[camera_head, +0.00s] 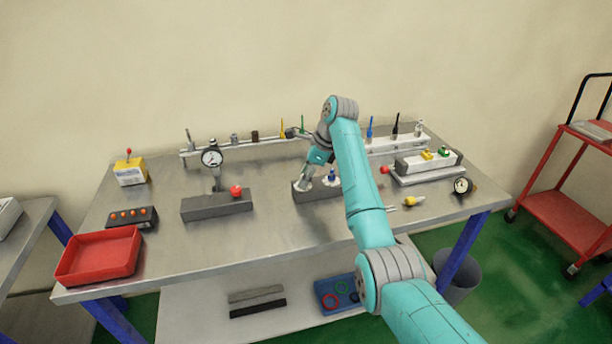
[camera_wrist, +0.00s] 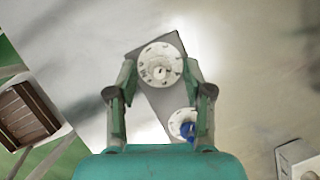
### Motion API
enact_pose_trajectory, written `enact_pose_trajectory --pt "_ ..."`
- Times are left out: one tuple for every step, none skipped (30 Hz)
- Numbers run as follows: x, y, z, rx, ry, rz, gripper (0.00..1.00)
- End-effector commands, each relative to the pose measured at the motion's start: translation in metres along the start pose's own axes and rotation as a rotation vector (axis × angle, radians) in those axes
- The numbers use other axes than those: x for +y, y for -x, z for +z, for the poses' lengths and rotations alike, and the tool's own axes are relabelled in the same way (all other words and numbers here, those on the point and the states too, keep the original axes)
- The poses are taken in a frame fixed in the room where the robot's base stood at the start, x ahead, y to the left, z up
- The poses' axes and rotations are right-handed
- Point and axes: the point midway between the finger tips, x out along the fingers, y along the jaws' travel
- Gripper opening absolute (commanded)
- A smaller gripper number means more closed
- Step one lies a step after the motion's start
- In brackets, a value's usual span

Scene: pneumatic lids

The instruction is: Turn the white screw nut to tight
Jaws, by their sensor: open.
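The white screw nut is a round, notched white disc (camera_wrist: 160,64) on a grey block (camera_wrist: 140,50) in the wrist view. In the head view, a white disc (camera_head: 303,186) shows at the left end of the grey block (camera_head: 318,193), partly behind my arm. A second, smaller white disc (camera_wrist: 176,117) with a blue part (camera_wrist: 188,131) is on the same block. My gripper (camera_wrist: 160,72) is open, its fingers to the left and right of the larger disc with gaps showing. In the head view my gripper (camera_head: 316,172) is just above the block. Actual contact cannot be told.
A dial gauge (camera_head: 212,158) and a grey block with a red knob (camera_head: 236,190) stand to the left. A rail with several small parts (camera_head: 235,147) runs behind. A white-and-grey fixture (camera_head: 428,167) is to the right. The front table centre is clear.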

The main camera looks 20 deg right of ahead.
Motion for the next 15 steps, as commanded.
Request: enact_pose_trajectory --pt "0.0 0.0001 0.0 0.0 0.0 0.0 0.51" --pt "-0.0001 0.0002 -0.0001 0.0 0.0 0.0 0.46" --pt "-0.0001 0.0002 -0.0001 0.0 0.0 0.0 0.36" --pt "-0.0001 0.0002 -0.0001 0.0 0.0 0.0 0.29" --pt "-0.0001 0.0002 -0.0001 0.0 0.0 0.0 0.21" --pt "-0.0001 0.0003 -0.0001 0.0 0.0 0.0 0.11" --pt "-0.0001 0.0002 -0.0001 0.0 0.0 0.0 0.04" --pt "-0.0001 0.0002 -0.0002 0.0 0.0 0.0 0.0" --pt "-0.0001 0.0002 -0.0002 0.0 0.0 0.0 0.0" --pt "-0.0001 0.0002 -0.0002 0.0 0.0 0.0 0.0" --pt "-0.0001 0.0002 -0.0002 0.0 0.0 0.0 0.0" --pt "-0.0002 0.0003 -0.0002 0.0 0.001 0.0 0.0" --pt "-0.0002 0.0003 -0.0002 0.0 0.002 0.001 0.0" --pt "-0.0002 0.0003 -0.0002 0.0 0.004 0.002 0.0" --pt "-0.0003 0.0003 -0.0002 0.0 0.007 0.003 0.0"
